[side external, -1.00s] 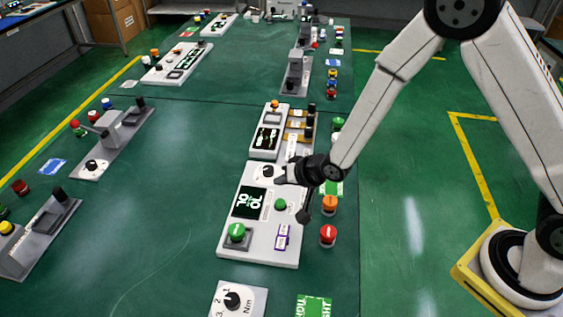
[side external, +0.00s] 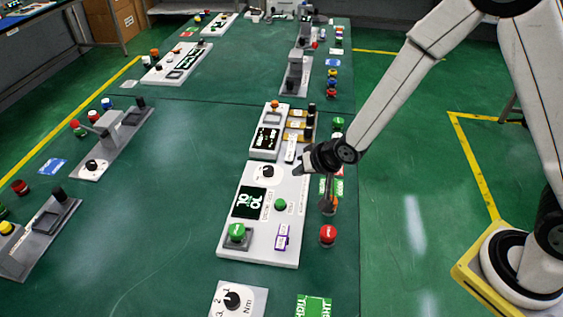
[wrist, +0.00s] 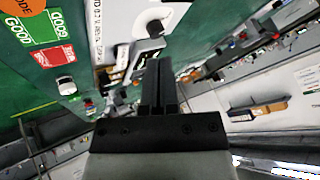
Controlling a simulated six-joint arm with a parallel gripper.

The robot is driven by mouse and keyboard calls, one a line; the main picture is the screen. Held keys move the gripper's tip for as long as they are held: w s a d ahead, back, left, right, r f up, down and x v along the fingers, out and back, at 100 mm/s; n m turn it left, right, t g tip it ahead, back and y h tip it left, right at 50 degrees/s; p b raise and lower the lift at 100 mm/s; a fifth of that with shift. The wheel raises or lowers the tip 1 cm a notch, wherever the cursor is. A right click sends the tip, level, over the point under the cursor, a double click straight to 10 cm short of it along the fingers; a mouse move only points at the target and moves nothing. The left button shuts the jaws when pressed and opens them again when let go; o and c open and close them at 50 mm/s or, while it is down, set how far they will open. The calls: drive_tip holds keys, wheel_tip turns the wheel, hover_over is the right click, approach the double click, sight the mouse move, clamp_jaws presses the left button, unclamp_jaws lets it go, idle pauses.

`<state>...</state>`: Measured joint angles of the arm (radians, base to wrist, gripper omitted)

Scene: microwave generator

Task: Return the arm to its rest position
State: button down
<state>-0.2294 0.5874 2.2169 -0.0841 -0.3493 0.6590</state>
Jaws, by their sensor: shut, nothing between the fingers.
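My gripper (side external: 299,168) hangs above the right edge of a white control panel (side external: 230,212) in the side external view. It looks apart from the panel. In the wrist view my gripper (wrist: 160,88) has its two dark fingers together with nothing between them. The panel carries a black knob (side external: 267,172), a dark display (side external: 249,202), a small green button (side external: 280,205) and a larger green button (side external: 237,232). My gripper hides part of the table strip to the right of the panel.
A knob plate (side external: 254,302) lies in front. Green floor (side external: 410,165) to the right is clear.

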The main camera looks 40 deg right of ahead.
drive_tip(key=s+d+r+n+g, duration=0.1)
drive_tip(key=s+d+r, duration=0.1)
drive_tip(key=s, duration=0.3)
drive_tip(key=s+d+r+n+g+h, duration=0.1)
drive_tip(key=s+d+r+g, duration=0.1)
drive_tip(key=s+d, duration=0.3)
drive_tip(key=s+d+r+n+g+h, duration=0.1)
drive_tip(key=s+d+r, duration=0.2)
drive_tip(key=s, duration=0.2)
drive_tip(key=shift+s+d+r+n+g, duration=0.35)
drive_tip(key=shift+s+d+n+g, duration=0.05)
